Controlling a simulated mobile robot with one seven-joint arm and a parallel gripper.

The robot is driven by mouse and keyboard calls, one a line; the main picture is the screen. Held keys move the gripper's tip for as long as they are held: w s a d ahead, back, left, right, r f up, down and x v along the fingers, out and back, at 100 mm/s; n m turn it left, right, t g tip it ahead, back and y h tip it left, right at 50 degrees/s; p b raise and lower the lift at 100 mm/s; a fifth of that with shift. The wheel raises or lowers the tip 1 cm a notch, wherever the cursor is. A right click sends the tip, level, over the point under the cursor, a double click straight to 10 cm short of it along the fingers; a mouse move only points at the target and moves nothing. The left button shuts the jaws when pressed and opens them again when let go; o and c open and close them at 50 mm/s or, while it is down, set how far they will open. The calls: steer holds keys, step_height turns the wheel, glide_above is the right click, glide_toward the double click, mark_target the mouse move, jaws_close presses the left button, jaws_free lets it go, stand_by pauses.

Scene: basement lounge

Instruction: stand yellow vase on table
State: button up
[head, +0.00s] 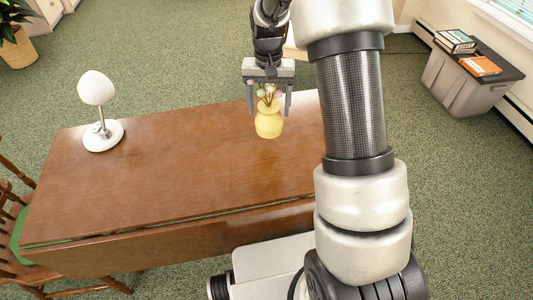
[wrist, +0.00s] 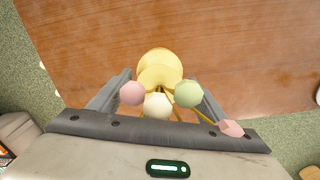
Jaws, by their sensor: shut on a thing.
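The yellow vase (head: 268,124) is round-bodied and upright in the head view, over the far right part of the brown wooden table (head: 180,170). Pink, white and green flower heads rise from it. My gripper (head: 269,108) is above the vase, its two fingers on either side of the upper part, shut on it. In the wrist view the vase (wrist: 160,68) lies beyond the flower heads, between the grey fingers, with the table (wrist: 230,45) behind it. The flowers partly hide the grip. I cannot tell whether the vase's base touches the table.
A white lamp (head: 97,90) stands on the left of the table. The tabletop between lamp and vase is clear. A wooden chair (head: 14,225) is at the left. A grey bin (head: 468,82) with books on top is at the right.

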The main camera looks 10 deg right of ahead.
mark_target(265, 116)
steer(key=shift+m, duration=0.6)
steer(key=w+r+b, duration=0.2)
steer(key=r+b, duration=0.1)
steer(key=shift+w+a+r, duration=0.15)
steer(key=shift+a+r, duration=0.05)
steer(key=shift+a, duration=0.15)
step_height(265, 116, down, 9)
steer(key=shift+f+b, duration=0.1)
steer(key=shift+b, duration=1.05)
steer(key=shift+f, duration=0.1)
steer(key=o, duration=1.4)
